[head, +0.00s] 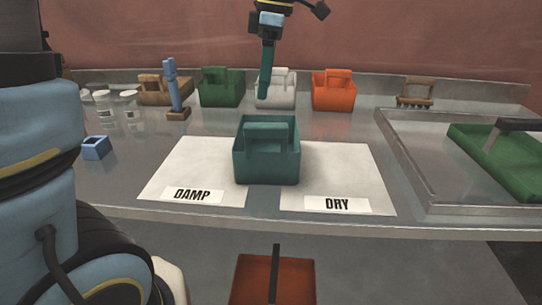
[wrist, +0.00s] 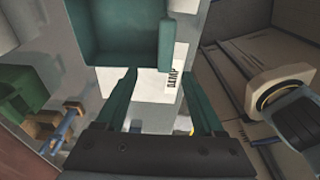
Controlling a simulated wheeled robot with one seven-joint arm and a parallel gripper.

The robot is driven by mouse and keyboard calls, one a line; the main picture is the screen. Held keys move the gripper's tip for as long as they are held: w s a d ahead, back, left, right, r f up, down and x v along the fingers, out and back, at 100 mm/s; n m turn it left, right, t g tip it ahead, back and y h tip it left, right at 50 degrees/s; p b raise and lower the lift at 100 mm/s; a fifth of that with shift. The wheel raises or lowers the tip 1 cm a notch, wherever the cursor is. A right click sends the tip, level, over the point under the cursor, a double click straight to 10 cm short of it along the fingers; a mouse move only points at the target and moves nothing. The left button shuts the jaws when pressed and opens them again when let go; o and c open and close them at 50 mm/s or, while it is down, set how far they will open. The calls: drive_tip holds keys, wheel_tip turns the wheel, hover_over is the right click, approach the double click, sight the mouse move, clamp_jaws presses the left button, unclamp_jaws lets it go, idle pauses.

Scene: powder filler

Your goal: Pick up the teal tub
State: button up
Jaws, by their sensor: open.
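The teal tub (head: 266,165) stands upright on the bench, between the white DAMP mat (head: 190,160) and DRY mat (head: 345,170), overlapping both. It has an open top and a raised handle. In the wrist view the tub (wrist: 105,35) is at the top, with its handle side (wrist: 165,45) toward the right. My gripper (head: 264,96) hangs above and behind the tub in the head view, apart from it. In the wrist view the gripper's two teal fingers (wrist: 160,75) are spread with nothing between them.
Behind stand green (head: 221,88), white (head: 277,90), orange (head: 333,92) and brown (head: 163,90) tubs. A blue-handled tool (head: 171,85), white jars (head: 105,105) and small blue box (head: 96,148) are left. A brush (head: 415,95) and a tray (head: 440,213) with a green item are right.

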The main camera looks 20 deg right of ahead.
sight(266, 124)
drive_tip(key=shift+s+d+r, duration=0.2)
drive_tip(key=shift+s+d, duration=0.2)
drive_tip(key=shift+s+f+n, duration=0.15)
drive_tip(key=shift+n, duration=0.15)
drive_tip(key=f, duration=0.3)
drive_tip(key=f+p, duration=0.1)
drive_tip(key=f, duration=0.1)
drive_tip(key=shift+a, duration=0.3)
drive_tip(key=shift+a+f+p, duration=0.15)
drive_tip(key=shift+f+p, duration=0.4)
drive_tip(key=shift+f, duration=0.75)
drive_tip(key=shift+a+f+p, duration=0.1)
drive_tip(key=shift+f+p, duration=0.4)
drive_tip(key=shift+f, duration=0.8)
clamp_jaws()
